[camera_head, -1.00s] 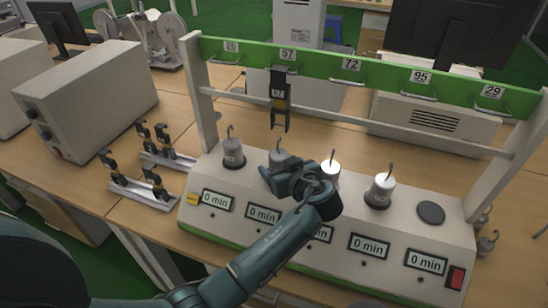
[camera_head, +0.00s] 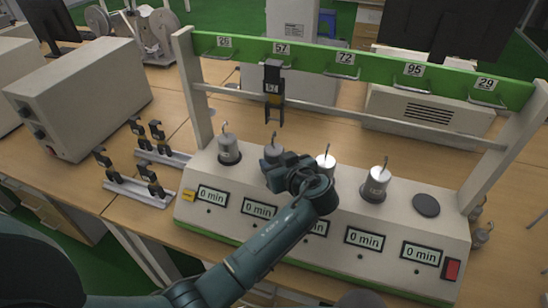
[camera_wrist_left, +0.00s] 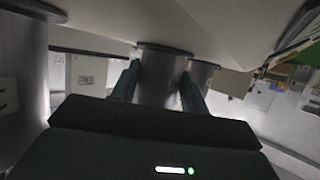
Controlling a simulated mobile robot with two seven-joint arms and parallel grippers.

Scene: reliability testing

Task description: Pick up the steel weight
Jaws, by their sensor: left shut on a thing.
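A steel weight (camera_head: 271,151) with a hook on top stands at the second position of the white tester, below the 57 label. My left gripper (camera_head: 273,167) reaches it from the front and covers its lower part in the head view. In the left wrist view the weight (camera_wrist_left: 161,72) sits between the two fingers of the left gripper (camera_wrist_left: 160,90), which is shut on it. The weight appears upright at its place; whether its base touches the pad is hidden in the head view. My right gripper is not in view.
Other hooked weights stand close by: one left (camera_head: 229,150), two right (camera_head: 325,166) (camera_head: 375,186). A round pad (camera_head: 426,205) is bare. A black clamp (camera_head: 273,90) hangs above from the green beam (camera_head: 380,71). Racks with black clamps (camera_head: 140,190) lie left.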

